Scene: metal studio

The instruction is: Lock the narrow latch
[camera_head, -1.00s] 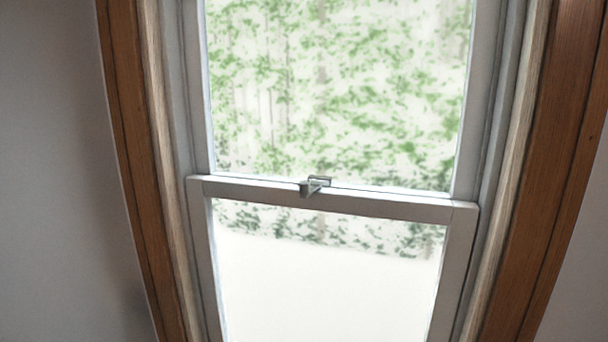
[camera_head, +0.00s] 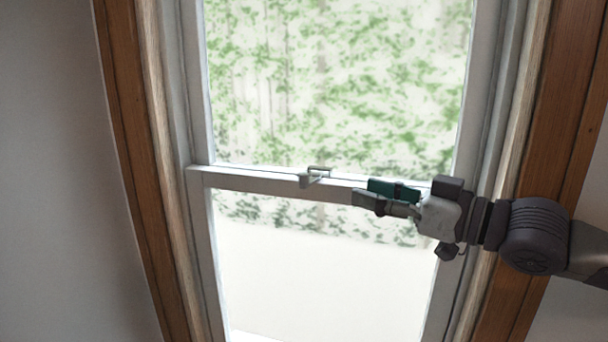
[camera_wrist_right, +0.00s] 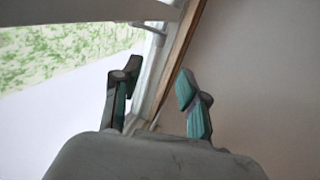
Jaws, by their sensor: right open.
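The narrow latch (camera_head: 315,176) is a small grey metal piece on top of the white meeting rail (camera_head: 250,181), near the middle of the window. My right gripper (camera_head: 361,192) comes in from the right in the head view, level with the rail and pointing left at the latch. It is open and empty, with a clear gap between its fingertips and the latch. The right wrist view shows the two spread fingers (camera_wrist_right: 158,82) with nothing between them. I cannot clearly make out the latch in that view. My left gripper is out of view.
White window jambs and brown wooden trim (camera_head: 132,150) frame the window on both sides. Glass panes (camera_head: 330,85) lie above and below the rail. Grey wall (camera_head: 50,170) stands at the left. The space left of the latch is clear.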

